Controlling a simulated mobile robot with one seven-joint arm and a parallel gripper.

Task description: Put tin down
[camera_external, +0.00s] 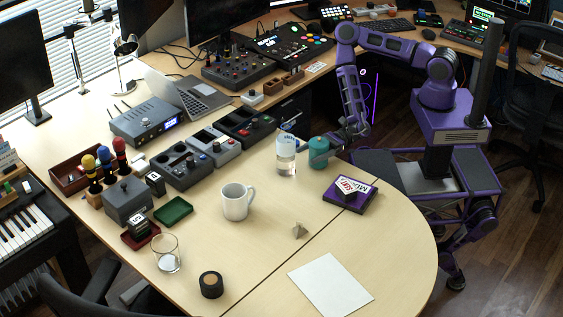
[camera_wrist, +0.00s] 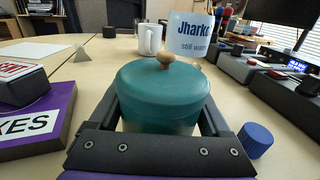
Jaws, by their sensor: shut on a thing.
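The tin (camera_external: 318,146) is round and teal; its lid with a wooden knob fills the middle of the wrist view (camera_wrist: 163,92). My gripper (camera_wrist: 160,112) is shut on it, one finger on each side. In the external view my gripper (camera_external: 328,152) reaches the tin from the right, near the table's right edge. The tin is upright. Its underside is hidden, so I cannot tell whether it touches the table.
A water bottle (camera_external: 286,158) stands just left of the tin. A purple box (camera_external: 350,196) with a dark object and card on it lies in front. A blue cap (camera_wrist: 255,139) is beside my gripper. A white mug (camera_external: 236,203) stands farther left. The table between mug and purple box is mostly clear.

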